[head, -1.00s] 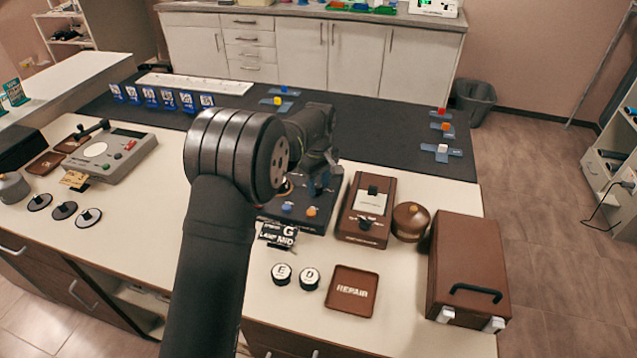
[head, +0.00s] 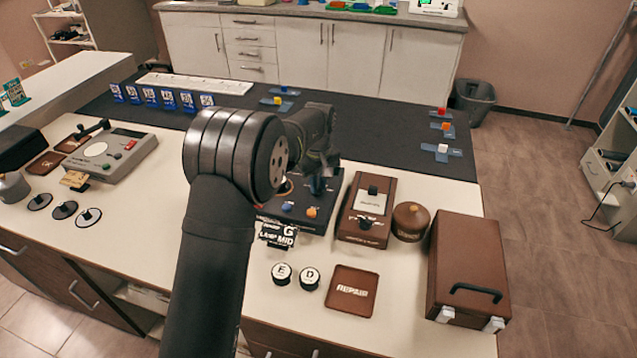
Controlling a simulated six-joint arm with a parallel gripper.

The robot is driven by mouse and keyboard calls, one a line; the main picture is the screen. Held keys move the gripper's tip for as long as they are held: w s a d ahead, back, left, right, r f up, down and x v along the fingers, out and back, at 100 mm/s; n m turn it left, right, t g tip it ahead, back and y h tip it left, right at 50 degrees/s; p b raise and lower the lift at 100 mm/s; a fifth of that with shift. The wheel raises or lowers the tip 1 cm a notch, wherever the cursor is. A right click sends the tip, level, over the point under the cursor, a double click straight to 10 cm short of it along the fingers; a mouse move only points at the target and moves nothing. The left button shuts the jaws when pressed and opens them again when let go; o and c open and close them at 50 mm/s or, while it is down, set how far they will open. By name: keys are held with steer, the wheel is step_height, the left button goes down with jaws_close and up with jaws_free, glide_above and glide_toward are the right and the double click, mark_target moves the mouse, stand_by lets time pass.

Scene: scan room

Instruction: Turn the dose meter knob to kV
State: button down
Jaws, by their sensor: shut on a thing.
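My gripper (head: 318,186) points down over a dark control box (head: 322,225) with a blue button (head: 287,206) and an orange button (head: 312,212) on its front part. The fingers are shut on what appears to be the knob of this box, which the fingers and wrist hide. The box's markings, including any kV label, are too small or covered to read, so I cannot tell where the knob points.
A brown device with a switch (head: 368,208) and a round brown pot (head: 410,221) stand close on the right. Black labels (head: 277,235), round E and D pieces (head: 282,273) and a REPAIR tray (head: 352,292) lie in front. A brown case (head: 466,265) stands at right.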

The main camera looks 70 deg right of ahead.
steer(key=m, duration=0.4)
steer(key=shift+w+m, duration=0.15)
steer(key=shift+m, duration=0.15)
stand_by(0.5)
steer(key=c, duration=1.4)
jaws_free()
steer(key=shift+a, duration=0.1)
steer(key=shift+r, duration=0.1)
step_height(320, 180, up, 17)
steer(key=shift+r, duration=0.15)
